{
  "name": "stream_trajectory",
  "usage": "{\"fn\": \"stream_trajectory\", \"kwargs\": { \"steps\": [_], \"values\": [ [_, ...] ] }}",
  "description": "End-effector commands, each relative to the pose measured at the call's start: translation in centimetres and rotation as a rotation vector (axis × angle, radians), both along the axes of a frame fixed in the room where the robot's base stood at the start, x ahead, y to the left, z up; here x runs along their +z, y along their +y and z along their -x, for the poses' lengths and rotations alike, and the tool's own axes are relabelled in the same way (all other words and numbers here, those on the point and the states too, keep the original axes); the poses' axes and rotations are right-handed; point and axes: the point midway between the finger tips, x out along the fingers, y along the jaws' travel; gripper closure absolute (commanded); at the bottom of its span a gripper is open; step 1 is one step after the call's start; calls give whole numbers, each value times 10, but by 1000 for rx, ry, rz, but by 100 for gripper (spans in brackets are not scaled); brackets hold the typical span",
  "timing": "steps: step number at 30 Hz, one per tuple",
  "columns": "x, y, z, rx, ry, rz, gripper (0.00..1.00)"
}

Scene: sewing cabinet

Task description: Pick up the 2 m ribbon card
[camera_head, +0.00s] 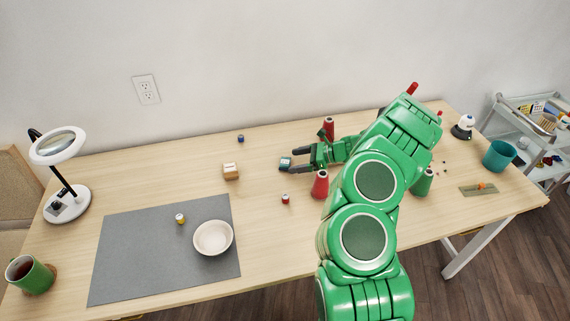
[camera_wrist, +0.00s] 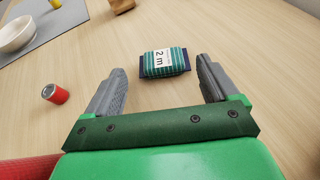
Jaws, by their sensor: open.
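The 2 m ribbon card (camera_wrist: 165,63) lies flat on the table in the wrist view, a dark card wound with teal striped ribbon and a white "2 m" label. In the head view the card (camera_head: 286,162) sits at the left end of my gripper (camera_head: 291,159). In the wrist view my gripper (camera_wrist: 160,88) is open. Its two grey fingers point toward the card, one on each side of its near edge. The card is just beyond and between the fingertips, and no contact shows.
Red cones (camera_head: 320,184) stand close to my arm. A small tan block (camera_head: 231,172), a grey mat (camera_head: 150,265) and a bowl (camera_head: 213,238) are to the left. The table between block and card is clear.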

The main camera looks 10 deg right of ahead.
Motion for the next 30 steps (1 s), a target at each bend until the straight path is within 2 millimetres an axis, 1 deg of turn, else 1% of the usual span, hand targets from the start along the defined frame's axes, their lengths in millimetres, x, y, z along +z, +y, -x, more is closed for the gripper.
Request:
{"fn": "stream_trajectory", "kwargs": {
  "steps": [3, 7, 10, 15, 17, 24, 30],
  "values": [
    [-5, 14, -9, 3, 1, 1, 13],
    [-11, 27, -15, 2, 0, 0, 13],
    [-12, 30, -16, 1, -2, 1, 13],
    [-12, 30, -17, 1, -2, 1, 13],
    [-12, 30, -17, 1, -2, 1, 20],
    [-12, 30, -16, 1, -1, 2, 57],
    [-12, 30, -16, 1, -1, 2, 57]
  ]
}}
